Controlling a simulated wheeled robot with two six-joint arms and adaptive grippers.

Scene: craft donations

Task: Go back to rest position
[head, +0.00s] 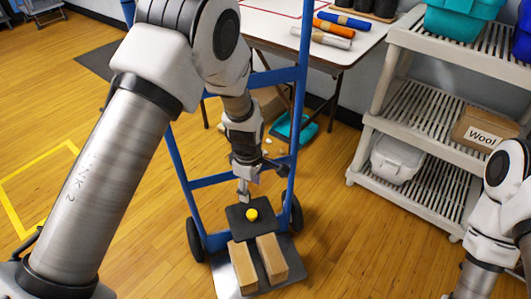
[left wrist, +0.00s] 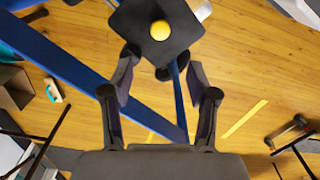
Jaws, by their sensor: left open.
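My left gripper (head: 245,188) hangs over the blue hand truck (head: 303,100), just behind a dark square object with a yellow knob (head: 237,215). In the left wrist view the open fingers (left wrist: 163,62) point toward this dark object (left wrist: 140,22). It lies at or just beyond the fingertips, and I cannot tell whether they touch it. Nothing is visibly clamped between the fingers. Part of my right arm shows at the right edge of the head view, but its gripper does not show clearly.
Two tan boxes, one left (head: 242,268) and one right (head: 271,258), stand on the hand truck's toe plate. A white table (head: 272,24) with colored rolls is behind. A slatted shelf (head: 420,105) holds a Wool box (head: 484,132) and bins.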

